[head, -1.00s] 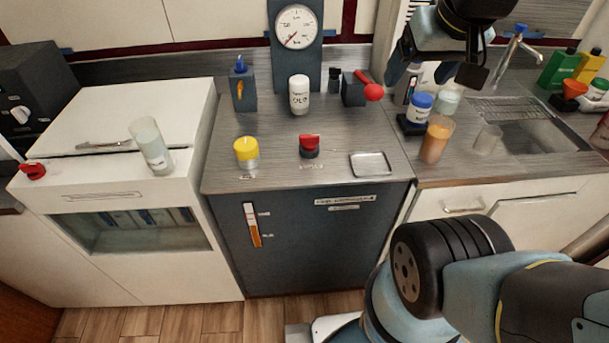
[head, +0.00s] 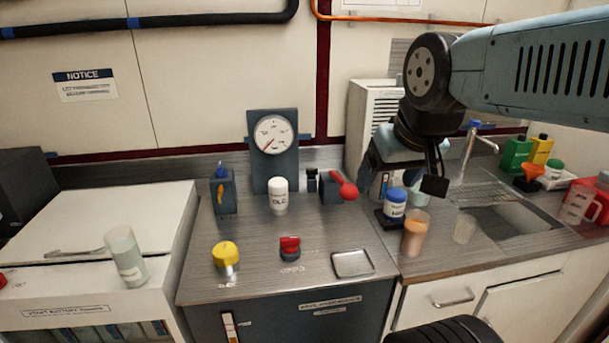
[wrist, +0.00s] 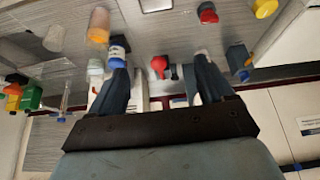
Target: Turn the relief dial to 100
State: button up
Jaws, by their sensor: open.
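Two knobs stand on the grey counter: a yellow one (head: 226,255) at left and a red-topped one (head: 290,247) right of it. Their labels are too small to read surely, so I cannot tell which is the relief dial. Both also show in the wrist view, the yellow (wrist: 264,8) and the red (wrist: 207,13), at the top. A round white gauge (head: 273,134) stands behind, its needle pointing lower left. My gripper (head: 405,182) is open and empty, above the counter's right part, right of and apart from both knobs. It fills the wrist view's lower middle (wrist: 160,75).
A red ball-ended lever (head: 345,188), a white bottle (head: 278,196) and a blue-capped bottle (head: 396,206) stand behind the knobs. An orange-filled cup (head: 415,235) is near my gripper. A metal tray (head: 352,263) lies right of the knobs. A sink (head: 507,215) is at right.

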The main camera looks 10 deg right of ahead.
aim_at(311, 173)
jog(key=z, duration=1.4)
jog(key=k, duration=1.05)
jog(key=u, duration=1.4)
jog(key=i, duration=1)
jog(key=z, duration=0.05)
